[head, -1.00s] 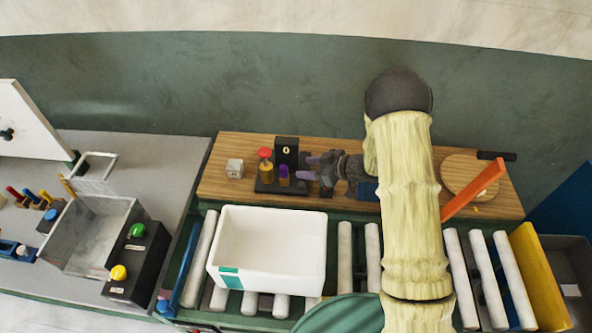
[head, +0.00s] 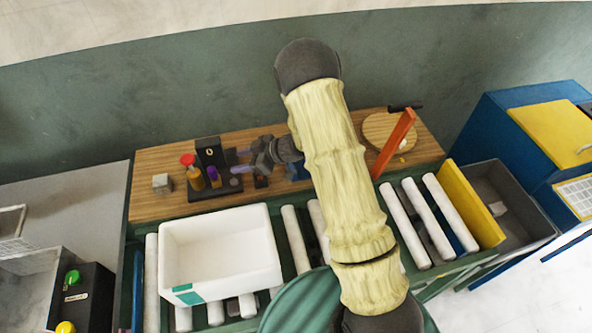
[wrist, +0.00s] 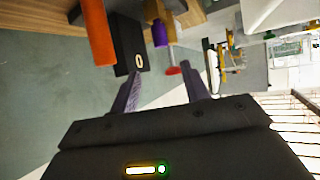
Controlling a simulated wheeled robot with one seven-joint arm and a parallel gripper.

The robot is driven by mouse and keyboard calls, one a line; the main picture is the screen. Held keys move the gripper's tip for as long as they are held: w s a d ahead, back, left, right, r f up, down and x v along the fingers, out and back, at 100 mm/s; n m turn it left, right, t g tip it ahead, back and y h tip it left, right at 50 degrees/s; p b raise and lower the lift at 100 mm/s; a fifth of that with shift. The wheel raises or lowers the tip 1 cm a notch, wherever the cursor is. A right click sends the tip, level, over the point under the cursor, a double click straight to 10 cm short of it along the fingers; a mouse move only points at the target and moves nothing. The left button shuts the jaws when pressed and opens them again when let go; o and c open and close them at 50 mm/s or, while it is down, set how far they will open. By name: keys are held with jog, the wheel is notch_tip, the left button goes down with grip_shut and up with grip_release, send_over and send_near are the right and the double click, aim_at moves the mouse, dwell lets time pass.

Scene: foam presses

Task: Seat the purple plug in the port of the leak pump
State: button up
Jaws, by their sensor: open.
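The leak pump appears to be the black unit (head: 232,188) on the wooden board, with a dark upright box marked "0" (head: 207,147) and a yellow cylinder with a red knob (head: 187,160). A purple plug (head: 213,175) stands upright on its base, right of the yellow cylinder. I cannot tell whether it sits in a port. My gripper (head: 242,162) is open and empty, just right of the plug and apart from it. In the wrist view the purple plug (wrist: 160,33) lies beyond the spread fingertips, near the box (wrist: 128,42) and the red knob (wrist: 185,68).
A small grey cube (head: 162,183) lies left of the pump. A white bin (head: 220,245) stands on rollers in front. An orange bar (head: 395,142) and a round wooden disc (head: 385,128) are on the right. The board's front strip is clear.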

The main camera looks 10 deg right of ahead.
jog(key=d+r+m+t+h, duration=0.4)
jog(key=d+r+m+h, duration=0.4)
jog(key=d, duration=0.5)
jog(key=s+d+r+m+g+h, duration=0.1)
jog(key=s+d+r+m+g, duration=0.1)
jog(key=s, duration=0.8)
jog(key=s+d+r+m+g+h, duration=0.2)
jog(key=s+d+m+g, duration=0.1)
jog(key=s, duration=0.8)
jog(key=shift+s+d+r+m+g, duration=0.3)
jog(key=shift+d+r+m, duration=0.1)
jog(key=shift+m, duration=0.1)
jog(key=shift+w, duration=0.1)
jog(key=shift+f+b, duration=0.35)
